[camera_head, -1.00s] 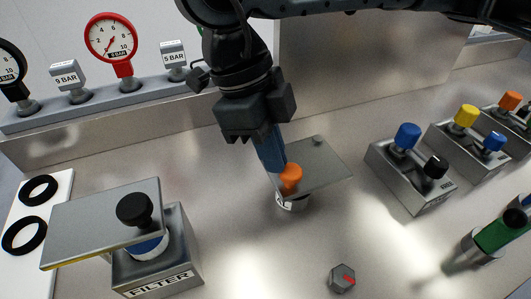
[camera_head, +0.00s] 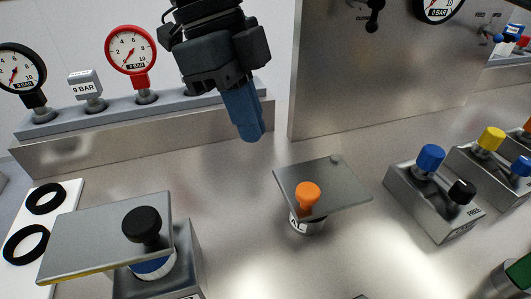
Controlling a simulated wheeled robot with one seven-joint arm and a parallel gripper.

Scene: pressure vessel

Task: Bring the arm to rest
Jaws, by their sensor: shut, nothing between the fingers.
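My gripper (camera_head: 246,128) hangs from the top of the view with its blue fingers pointing down. The fingers are closed together with nothing between them. It is above the bench, in front of the gauge rail and apart from everything. Below and to its right, a flat grey plate (camera_head: 345,190) with an orange knob (camera_head: 307,196) rests on a small labelled cylinder (camera_head: 309,226). The upper part of my arm is outside the view.
A larger grey lid (camera_head: 95,232) with a black knob (camera_head: 141,224) sits on a box at the lower left, beside a white tray (camera_head: 68,198) with black rings. A gauge rail (camera_head: 60,128) and upright metal panel (camera_head: 375,80) stand behind. Valve blocks (camera_head: 430,205) are at right.

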